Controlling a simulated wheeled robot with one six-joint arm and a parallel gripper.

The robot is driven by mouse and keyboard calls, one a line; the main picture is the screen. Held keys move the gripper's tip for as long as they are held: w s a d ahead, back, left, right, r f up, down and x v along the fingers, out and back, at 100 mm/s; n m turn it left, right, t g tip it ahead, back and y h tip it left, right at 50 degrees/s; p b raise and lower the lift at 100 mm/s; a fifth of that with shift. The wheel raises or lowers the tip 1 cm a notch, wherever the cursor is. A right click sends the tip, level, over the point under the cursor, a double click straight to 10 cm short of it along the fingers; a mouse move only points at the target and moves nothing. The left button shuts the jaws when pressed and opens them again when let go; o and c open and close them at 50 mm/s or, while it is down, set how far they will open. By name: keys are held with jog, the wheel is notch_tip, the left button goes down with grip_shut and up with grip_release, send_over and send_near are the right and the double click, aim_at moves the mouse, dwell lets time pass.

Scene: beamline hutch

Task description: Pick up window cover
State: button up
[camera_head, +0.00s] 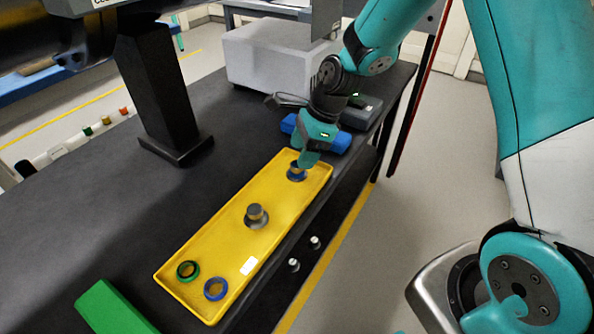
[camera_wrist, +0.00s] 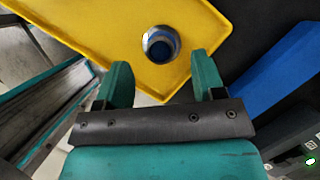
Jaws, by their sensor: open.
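A yellow tray (camera_head: 222,226) lies on the dark bench and also shows in the wrist view (camera_wrist: 100,28). A small round piece, blue at its base (camera_head: 297,175), stands at the tray's far end. In the wrist view it is a metallic ring with a blue centre (camera_wrist: 160,45). My gripper (camera_head: 303,164) is open and close to this piece, which partly shows behind it. In the wrist view the piece lies just ahead of the gap between the open fingers (camera_wrist: 164,72). A grey knobbed piece (camera_head: 256,215) stands mid-tray. I cannot tell for certain which piece is the window cover.
A blue block (camera_head: 340,143) and a grey device (camera_head: 361,112) sit beyond the tray. A dark post (camera_head: 155,90) stands left.

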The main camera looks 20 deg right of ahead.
jog(key=x, duration=0.4)
jog(key=shift+d+f, duration=0.1)
jog(key=shift+f, duration=0.25)
jog(key=shift+c, duration=0.4)
jog(key=c, duration=0.6)
jog(key=shift+r, duration=0.1)
notch_tip(320, 180, up, 20)
jog(key=p, duration=0.2)
jog(key=shift+p, duration=0.35)
